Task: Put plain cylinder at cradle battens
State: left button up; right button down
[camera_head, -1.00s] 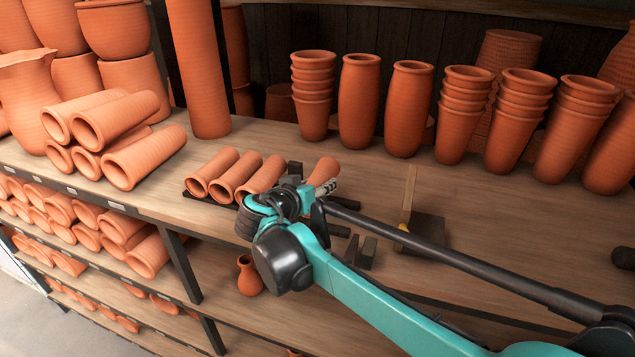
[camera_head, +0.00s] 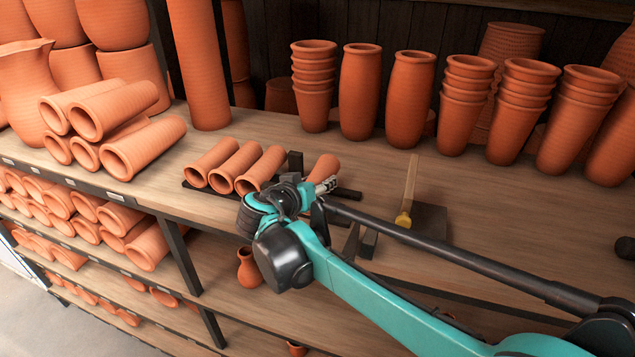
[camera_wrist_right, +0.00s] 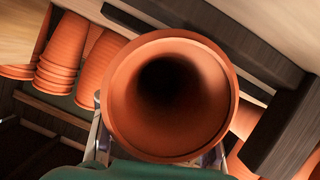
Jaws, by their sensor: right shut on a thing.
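My right gripper (camera_head: 325,186) is shut on a plain terracotta cylinder (camera_head: 322,168), mostly hidden behind my wrist in the head view. In the right wrist view the cylinder (camera_wrist_right: 170,95) fills the middle, its round open end facing the camera. The dark cradle battens (camera_head: 188,186) lie on the shelf top, with three plain cylinders (camera_head: 238,167) lying side by side on them, left of my gripper. The held cylinder is at the right end of this row; I cannot tell whether it touches the battens. Dark bars (camera_wrist_right: 285,125) show beside it in the wrist view. My left gripper is out of view.
A stack of cylinders (camera_head: 140,147) lies at left. Tall jars (camera_head: 359,95) and stacked cups (camera_head: 463,105) stand along the back. Dark blocks (camera_head: 369,243) and a wooden-handled tool (camera_head: 408,192) lie to the right. A small vase (camera_head: 249,268) stands on the shelf below.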

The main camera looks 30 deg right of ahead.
jog(key=shift+f, duration=0.35)
jog(key=c, duration=0.7)
grip_release()
jog(key=shift+o, duration=1.3)
notch_tip(320, 180, up, 10)
